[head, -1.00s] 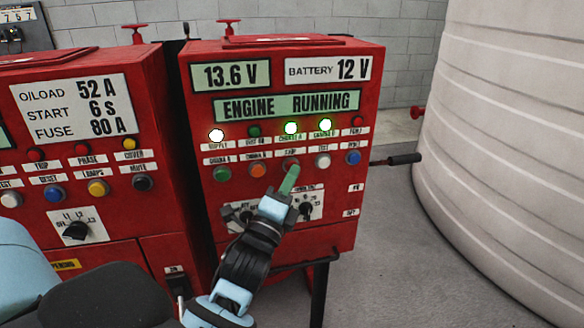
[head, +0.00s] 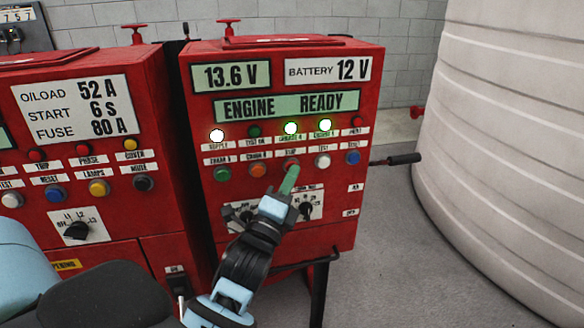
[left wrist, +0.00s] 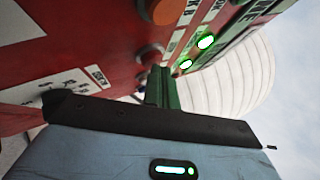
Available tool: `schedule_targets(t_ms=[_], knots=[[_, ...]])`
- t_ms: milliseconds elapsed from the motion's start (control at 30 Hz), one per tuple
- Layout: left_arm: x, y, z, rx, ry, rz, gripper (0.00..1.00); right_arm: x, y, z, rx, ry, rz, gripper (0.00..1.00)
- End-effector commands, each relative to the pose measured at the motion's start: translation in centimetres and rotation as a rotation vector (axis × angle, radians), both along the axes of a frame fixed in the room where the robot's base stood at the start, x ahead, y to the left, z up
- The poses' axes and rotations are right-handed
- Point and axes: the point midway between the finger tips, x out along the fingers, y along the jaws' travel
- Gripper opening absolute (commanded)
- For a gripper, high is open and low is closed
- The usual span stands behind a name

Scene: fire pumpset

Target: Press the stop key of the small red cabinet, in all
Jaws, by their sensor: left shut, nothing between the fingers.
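The small red cabinet (head: 235,112) stands at the centre of the head view. Its display (head: 287,105) reads "ENGINE READY". The red stop key (head: 291,162) sits in the middle of the lower button row, under a label that reads like STOP. My left gripper (head: 289,178) is shut and empty, its green fingertips up at the stop key and partly covering it. In the left wrist view the fingers (left wrist: 162,88) reach a round key (left wrist: 150,53) on the panel; I cannot tell exact contact. My right gripper is not in view.
A larger red cabinet (head: 145,100) stands close on the left. A black handle (head: 400,160) sticks out from the small cabinet's right side. A big white ribbed tank (head: 510,130) stands at right. Green, orange, white and blue keys flank the stop key.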

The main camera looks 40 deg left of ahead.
Motion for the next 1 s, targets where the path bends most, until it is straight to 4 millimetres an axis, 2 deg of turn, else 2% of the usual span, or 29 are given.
schedule_targets(t_ms=[200, 633, 1000], knots=[[-0.7, -0.8, 0.1, -0.001, -0.001, -0.001, 0.0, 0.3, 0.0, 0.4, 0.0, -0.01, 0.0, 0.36], [-1.0, -1.2, 0.0, -0.001, 0.0, -0.001, 0.0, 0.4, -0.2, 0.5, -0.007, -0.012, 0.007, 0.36], [-3.1, -3.6, 0.0, -0.001, -0.001, -0.002, 0.0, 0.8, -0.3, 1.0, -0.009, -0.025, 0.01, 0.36]])
